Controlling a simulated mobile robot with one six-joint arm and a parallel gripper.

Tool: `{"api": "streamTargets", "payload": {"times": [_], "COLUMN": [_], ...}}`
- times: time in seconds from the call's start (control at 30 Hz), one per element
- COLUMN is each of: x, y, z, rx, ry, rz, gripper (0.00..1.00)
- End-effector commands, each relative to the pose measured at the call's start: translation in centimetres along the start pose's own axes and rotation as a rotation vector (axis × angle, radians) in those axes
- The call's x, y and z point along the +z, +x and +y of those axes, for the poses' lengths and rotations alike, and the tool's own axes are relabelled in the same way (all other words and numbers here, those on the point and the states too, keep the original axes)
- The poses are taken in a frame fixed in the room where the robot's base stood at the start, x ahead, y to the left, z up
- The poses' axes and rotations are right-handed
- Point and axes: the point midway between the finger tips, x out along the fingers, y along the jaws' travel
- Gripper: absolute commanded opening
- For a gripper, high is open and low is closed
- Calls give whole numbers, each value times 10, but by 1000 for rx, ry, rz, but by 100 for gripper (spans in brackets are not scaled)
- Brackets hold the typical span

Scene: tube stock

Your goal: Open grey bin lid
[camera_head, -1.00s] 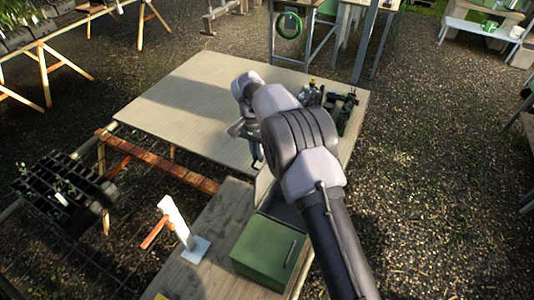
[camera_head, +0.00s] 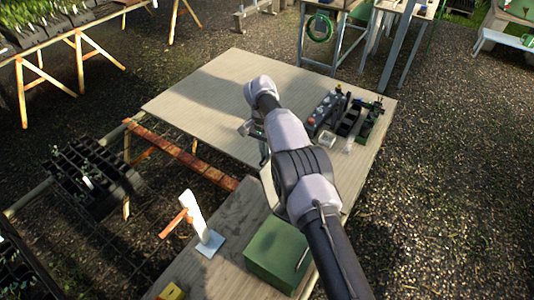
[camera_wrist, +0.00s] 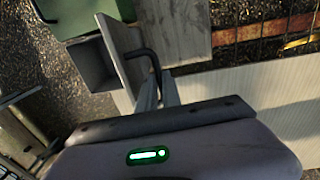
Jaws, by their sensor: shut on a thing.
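The grey bin (camera_wrist: 90,66) shows at the upper left in the wrist view, with a dark hollow inside. Its flat grey lid (camera_wrist: 119,50) stands beside the opening, raised away from it. A black bent handle (camera_wrist: 152,58) sticks out from the lid. My gripper (camera_wrist: 157,85) is shut on this handle. In the head view, my gripper (camera_head: 262,148) is over the near edge of the large table, and the lid (camera_head: 268,184) shows as a thin pale panel left of my arm. My arm hides most of the bin there.
A green box (camera_head: 275,252) stands close to the bin on the wooden bench (camera_head: 195,270). A white stand with an orange bar (camera_head: 196,215) is left of it. Dark trays and small items (camera_head: 345,115) sit at the large table's right. The large table's (camera_head: 205,95) left part is clear.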

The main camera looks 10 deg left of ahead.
Motion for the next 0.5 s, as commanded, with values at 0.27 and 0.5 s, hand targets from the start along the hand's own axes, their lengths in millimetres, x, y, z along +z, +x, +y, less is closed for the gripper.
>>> {"api": "streamTargets", "payload": {"times": [0.27, 0.5], "x": [-2, -1], "y": [-2, -2], "z": [0, 0], "rx": [-3, -2], "ry": [-1, 0], "rz": [5, 3], "gripper": [31, 31]}}
